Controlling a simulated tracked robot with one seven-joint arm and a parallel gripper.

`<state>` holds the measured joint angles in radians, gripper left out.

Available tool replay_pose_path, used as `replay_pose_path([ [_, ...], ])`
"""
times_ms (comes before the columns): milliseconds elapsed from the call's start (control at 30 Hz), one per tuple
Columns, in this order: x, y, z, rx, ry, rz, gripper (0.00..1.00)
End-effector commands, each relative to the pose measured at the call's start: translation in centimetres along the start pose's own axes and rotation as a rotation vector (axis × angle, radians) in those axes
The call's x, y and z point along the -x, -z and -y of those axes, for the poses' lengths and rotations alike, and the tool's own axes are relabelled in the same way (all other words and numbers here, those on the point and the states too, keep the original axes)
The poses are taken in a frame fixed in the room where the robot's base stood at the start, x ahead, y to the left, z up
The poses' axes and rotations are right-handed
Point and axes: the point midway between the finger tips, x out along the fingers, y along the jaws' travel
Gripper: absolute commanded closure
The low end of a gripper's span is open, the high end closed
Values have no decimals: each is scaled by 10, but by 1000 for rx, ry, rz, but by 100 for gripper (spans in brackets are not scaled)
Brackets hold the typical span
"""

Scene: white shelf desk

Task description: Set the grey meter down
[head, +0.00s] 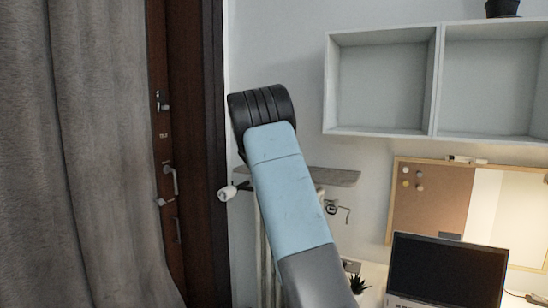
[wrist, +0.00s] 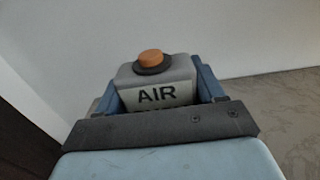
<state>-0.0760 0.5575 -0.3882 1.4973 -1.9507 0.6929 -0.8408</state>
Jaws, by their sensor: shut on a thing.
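The grey meter (wrist: 182,68) is a boxy block with an orange knob on a dark ring on top and a pale label reading "AIR" on its near face. My gripper (wrist: 160,88) is shut on it, with a blue finger on each side. The lower part of the meter is hidden behind the dark bar of my gripper. In the head view my arm rises through the middle, and neither my gripper nor the meter can be made out there.
A grey-brown ledge (head: 338,177) sits against the wall, partly behind my arm. White cubby shelves (head: 433,85) hang at upper right. Below are a corkboard (head: 412,220) and an open laptop (head: 447,270). A mottled grey-brown surface (wrist: 285,110) shows bare at right in the wrist view.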

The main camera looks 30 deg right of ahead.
Motion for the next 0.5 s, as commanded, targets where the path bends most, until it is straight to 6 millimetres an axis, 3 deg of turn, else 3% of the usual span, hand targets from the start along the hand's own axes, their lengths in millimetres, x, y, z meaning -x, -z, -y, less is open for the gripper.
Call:
replay_pose_path([
  [300,-6,35,-5,2,0,-2,65],
  [500,-5,39,-5,0,0,1,65],
])
